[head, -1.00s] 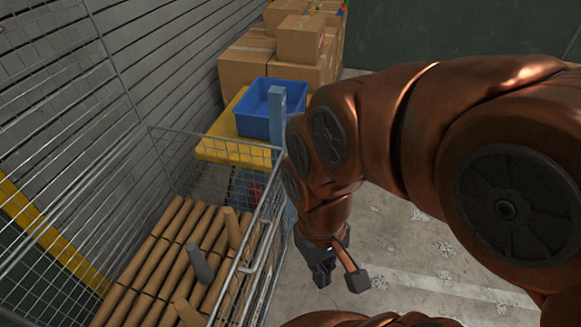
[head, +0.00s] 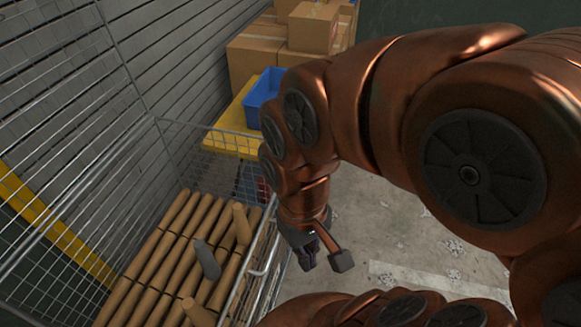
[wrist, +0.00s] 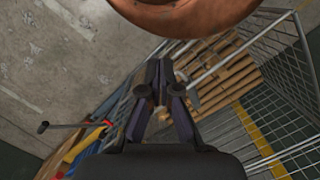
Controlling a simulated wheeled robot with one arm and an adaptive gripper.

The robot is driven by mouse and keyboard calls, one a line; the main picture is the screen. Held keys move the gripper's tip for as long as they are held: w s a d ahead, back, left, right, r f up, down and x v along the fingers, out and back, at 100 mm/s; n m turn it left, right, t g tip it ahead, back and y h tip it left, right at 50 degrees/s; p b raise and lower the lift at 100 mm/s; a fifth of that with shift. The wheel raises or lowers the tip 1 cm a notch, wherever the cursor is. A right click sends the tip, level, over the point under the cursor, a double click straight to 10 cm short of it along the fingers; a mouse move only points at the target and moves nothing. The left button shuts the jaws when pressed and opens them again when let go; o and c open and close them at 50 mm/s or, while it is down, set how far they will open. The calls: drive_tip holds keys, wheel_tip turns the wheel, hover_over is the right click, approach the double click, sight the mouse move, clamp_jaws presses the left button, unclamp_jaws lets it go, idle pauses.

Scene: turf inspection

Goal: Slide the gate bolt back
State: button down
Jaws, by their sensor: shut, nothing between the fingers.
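The wire cage (head: 188,128) stands at the left, and its mesh side also shows in the wrist view (wrist: 285,75). A pale handle-like bar (head: 266,262) sits at the cage's near right edge; I cannot tell for sure whether it is the gate bolt. My gripper (head: 307,262) hangs just right of that edge, pointing down, with nothing held. In the wrist view my gripper's dark fingers (wrist: 160,68) are together in front of the cage wires. Whether they touch the wire is unclear.
Wooden slats (head: 160,250), several brown pegs and a grey peg (head: 207,260) are inside the cage. Behind it are a yellow platform (head: 232,141), a blue bin (head: 262,98) and cardboard boxes (head: 258,57). The concrete floor (head: 385,225) at the right is open.

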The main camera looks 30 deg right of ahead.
drive_tip(key=w+d+f+m+t+b, duration=0.1)
drive_tip(key=w+d+f+m+b, duration=0.2)
drive_tip(key=w, duration=0.5)
drive_tip(key=w+d+f+t+h+b, duration=0.1)
drive_tip(key=w+d+f+b, duration=0.25)
drive_tip(key=w+b, duration=0.35)
drive_tip(key=w+d+f+m+t+b, duration=0.1)
drive_tip(key=w+d+f+m+b, duration=0.15)
drive_tip(key=w, duration=0.55)
drive_tip(key=w+d+f+m+b, duration=0.1)
drive_tip(key=w+d+f+b, duration=0.1)
drive_tip(key=w+d+b, duration=0.1)
drive_tip(key=w+d+f+m+t+h+b, duration=0.1)
drive_tip(key=w+d+f+m+b, duration=0.1)
drive_tip(key=w+d, duration=0.4)
drive_tip(key=w+d+f+m+h+b, duration=0.1)
drive_tip(key=w+d+f+b, duration=0.2)
drive_tip(key=d, duration=0.5)
drive_tip(key=shift+w+f+b, duration=0.35)
drive_tip(key=shift+w+b, duration=0.3)
drive_tip(key=shift+w, duration=0.45)
drive_tip(key=shift+d+f, duration=0.1)
